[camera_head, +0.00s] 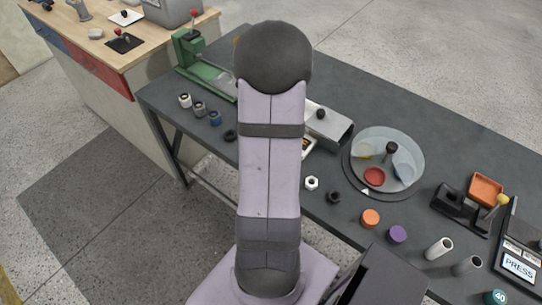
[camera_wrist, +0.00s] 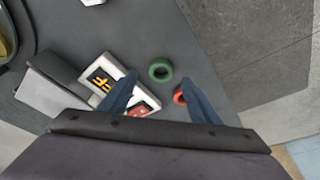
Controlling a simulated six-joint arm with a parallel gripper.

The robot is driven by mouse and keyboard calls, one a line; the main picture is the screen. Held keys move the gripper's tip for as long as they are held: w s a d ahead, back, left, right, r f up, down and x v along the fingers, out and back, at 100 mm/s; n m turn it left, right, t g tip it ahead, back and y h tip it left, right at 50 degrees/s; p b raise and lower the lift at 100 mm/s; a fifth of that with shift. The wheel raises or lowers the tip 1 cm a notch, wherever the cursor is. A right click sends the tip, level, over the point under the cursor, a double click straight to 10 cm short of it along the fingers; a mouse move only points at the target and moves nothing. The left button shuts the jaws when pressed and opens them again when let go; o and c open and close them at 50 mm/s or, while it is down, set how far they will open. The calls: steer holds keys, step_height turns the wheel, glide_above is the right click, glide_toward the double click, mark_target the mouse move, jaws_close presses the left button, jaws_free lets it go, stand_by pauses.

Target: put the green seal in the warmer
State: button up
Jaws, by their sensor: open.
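A pale-framed unit with a yellow symbol on black (camera_wrist: 101,78) lies left of the seal and may be the warmer. The left finger covers part of it. The head view shows only a sliver of it beside the arm.
A red ring (camera_wrist: 178,96) lies beside the right finger, partly covered. A grey metal box (camera_wrist: 48,92) adjoins the framed unit; it also shows with a black knob in the head view (camera_head: 334,128). A round dish (camera_head: 408,143) stands right of it. The table edge runs right of the seal.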

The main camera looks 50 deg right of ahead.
steer(key=shift+x, duration=1.9)
steer(key=shift+w, duration=0.1)
steer(key=c, duration=1.2)
step_height(320, 180, up, 10)
steer(key=w+d+r+n+b, duration=0.1)
steer(key=d+n, duration=0.2)
steer(key=d, duration=1.7)
steer(key=shift+w+d+n+t+y, duration=0.25)
steer(key=shift+d+n+t+y, duration=0.05)
steer(key=shift+d+y, duration=0.1)
